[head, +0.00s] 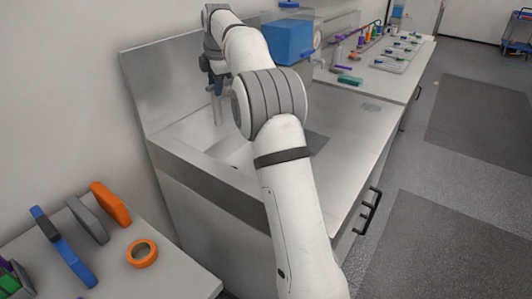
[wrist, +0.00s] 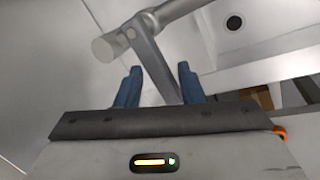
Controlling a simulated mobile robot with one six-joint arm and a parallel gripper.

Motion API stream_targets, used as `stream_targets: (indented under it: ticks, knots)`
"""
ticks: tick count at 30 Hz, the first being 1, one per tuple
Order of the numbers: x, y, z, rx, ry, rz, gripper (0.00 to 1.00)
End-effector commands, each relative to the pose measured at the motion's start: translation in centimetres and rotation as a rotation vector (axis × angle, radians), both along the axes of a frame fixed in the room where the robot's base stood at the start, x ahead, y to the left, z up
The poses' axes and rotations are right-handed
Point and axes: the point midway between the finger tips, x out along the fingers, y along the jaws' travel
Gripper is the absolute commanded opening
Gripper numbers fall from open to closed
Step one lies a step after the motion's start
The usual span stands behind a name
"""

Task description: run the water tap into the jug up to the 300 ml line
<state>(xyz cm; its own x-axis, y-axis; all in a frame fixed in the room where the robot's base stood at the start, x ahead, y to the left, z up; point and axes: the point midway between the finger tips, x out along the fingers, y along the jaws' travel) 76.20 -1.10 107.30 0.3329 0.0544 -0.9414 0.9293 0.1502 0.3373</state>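In the wrist view, the grey metal tap (wrist: 172,12) has a flat lever (wrist: 152,62) that reaches down between the two blue fingers of my gripper (wrist: 158,84). The fingers stand apart with a gap around the lever, and I see no grip on it. In the head view, my gripper (head: 216,84) is at the back of the sink beside the tap (head: 216,108), partly hidden by my arm. I see no water stream in either view. I cannot make out the jug or its 300 ml line.
The steel sink counter (head: 345,140) lies under my arm; the sink drain (wrist: 233,22) shows in the wrist view. A blue container (head: 288,42) stands behind the arm. Tools and an orange tape roll (head: 142,253) lie on the left bench.

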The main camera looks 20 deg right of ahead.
Motion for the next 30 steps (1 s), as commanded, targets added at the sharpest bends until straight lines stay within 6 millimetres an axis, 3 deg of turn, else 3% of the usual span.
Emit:
stream_targets:
  ticks: [1, 13, 30]
  knots:
    - [-0.2, 0.1, 1.5, 0.001, -0.009, 0.001, 0.32]
    - [-1.7, -0.1, 6.1, 0.001, -0.007, 0.000, 0.32]
    - [-2.1, -0.1, 6.4, 0.002, -0.004, -0.005, 0.32]
